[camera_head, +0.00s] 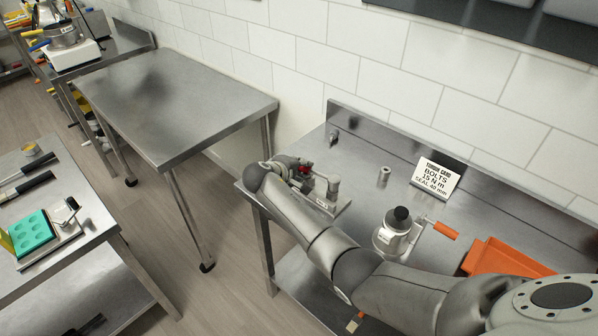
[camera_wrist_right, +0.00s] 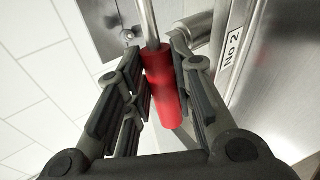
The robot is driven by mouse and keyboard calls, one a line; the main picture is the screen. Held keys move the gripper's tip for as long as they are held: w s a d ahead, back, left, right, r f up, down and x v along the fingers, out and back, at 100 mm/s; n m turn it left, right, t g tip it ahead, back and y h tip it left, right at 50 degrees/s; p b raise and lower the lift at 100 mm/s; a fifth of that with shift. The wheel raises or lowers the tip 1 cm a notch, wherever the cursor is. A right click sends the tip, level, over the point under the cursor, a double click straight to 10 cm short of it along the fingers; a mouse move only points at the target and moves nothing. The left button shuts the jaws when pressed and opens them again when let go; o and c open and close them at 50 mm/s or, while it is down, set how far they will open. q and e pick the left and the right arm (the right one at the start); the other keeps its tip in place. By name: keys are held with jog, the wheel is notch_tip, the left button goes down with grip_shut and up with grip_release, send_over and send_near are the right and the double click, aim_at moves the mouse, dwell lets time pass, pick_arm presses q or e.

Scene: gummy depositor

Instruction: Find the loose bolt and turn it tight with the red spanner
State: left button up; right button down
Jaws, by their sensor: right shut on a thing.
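My right gripper (camera_head: 297,172) is over the left end of the right-hand steel bench. In the wrist view the right gripper (camera_wrist_right: 155,55) is shut on the red handle of the spanner (camera_wrist_right: 163,90). The spanner's metal shank runs up out of that view, and its far end is hidden. In the head view only a bit of red (camera_head: 305,170) shows at the fingers. A metal fixture (camera_head: 327,198) stands beside the gripper; a "No 2" plate (camera_wrist_right: 236,46) shows close by in the wrist view. I cannot make out which bolt is loose. My left gripper is not in view.
A torque card (camera_head: 437,178) stands on the bench near the wall. A small metal cylinder (camera_head: 384,177), a cranked device with a black knob (camera_head: 398,232) and an orange tray (camera_head: 505,261) are to the right. The steel table (camera_head: 175,100) at back left is bare.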

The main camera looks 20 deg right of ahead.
jog(key=shift+w+d+r+m+g, duration=0.1)
jog(key=shift+w+d+m+g, duration=0.2)
jog(key=shift+m, duration=0.1)
jog(key=shift+r, duration=0.15)
jog(key=shift+r+p, duration=1.1)
jog(key=shift+p, duration=0.05)
jog(key=shift+f, duration=0.15)
jog(key=shift+s+a+n, duration=0.2)
jog(key=shift+s+n, duration=0.05)
jog(key=shift+n, duration=0.05)
jog(key=s+a+n+t+y, duration=0.1)
jog(key=s+n+t+y, duration=0.3)
jog(key=s+n+y, duration=0.9)
jog(key=shift+s+a+n+y, duration=0.3)
jog(key=shift+n+y, duration=0.4)
jog(key=shift+n, duration=1.1)
